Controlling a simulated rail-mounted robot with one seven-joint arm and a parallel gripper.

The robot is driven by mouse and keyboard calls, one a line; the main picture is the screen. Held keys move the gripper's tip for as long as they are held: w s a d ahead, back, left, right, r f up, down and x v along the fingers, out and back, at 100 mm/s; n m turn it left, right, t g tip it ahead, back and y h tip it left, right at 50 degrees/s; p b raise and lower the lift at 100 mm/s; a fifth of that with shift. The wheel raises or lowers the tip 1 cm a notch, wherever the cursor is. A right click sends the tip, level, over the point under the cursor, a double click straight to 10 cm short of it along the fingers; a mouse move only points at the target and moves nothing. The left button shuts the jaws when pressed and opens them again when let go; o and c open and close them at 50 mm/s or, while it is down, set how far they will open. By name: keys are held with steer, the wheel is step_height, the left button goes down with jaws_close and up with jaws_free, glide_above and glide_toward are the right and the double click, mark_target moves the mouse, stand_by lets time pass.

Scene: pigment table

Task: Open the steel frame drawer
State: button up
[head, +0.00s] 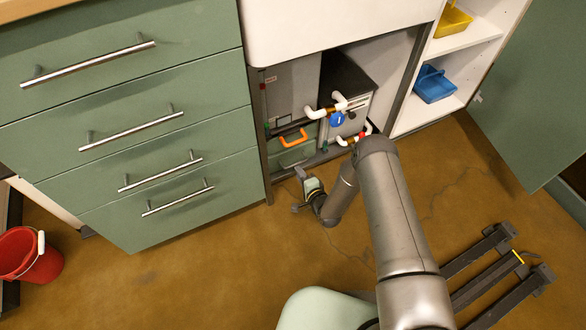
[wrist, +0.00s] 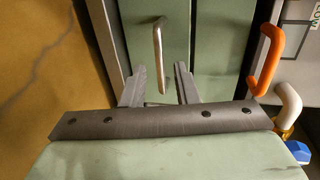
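Low under the white counter is a small unit of green drawer fronts in a dark frame. A green front with a steel bar handle (wrist: 158,50) is straight ahead in the wrist view. Its drawer (head: 290,160) looks shut in the head view, partly hidden by my arm. My gripper (wrist: 159,72) is open, one finger on each side of the handle's line. The handle's near end lies between the fingertips, and I cannot tell whether they touch it. My gripper also shows low before the unit in the head view (head: 302,180).
An orange handle (head: 293,138) sits above the steel-handled front. White pipes (head: 325,110) with a blue knob (head: 337,119) are close by on the right. A large green drawer cabinet (head: 120,110) stands left. A red bucket (head: 30,256) is on the floor. An open door (head: 535,95) stands right.

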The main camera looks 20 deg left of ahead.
mark_target(293, 165)
steer(key=shift+b+x, duration=1.05)
steer(key=shift+x, duration=2.15)
steer(key=shift+c, duration=0.2)
jaws_close()
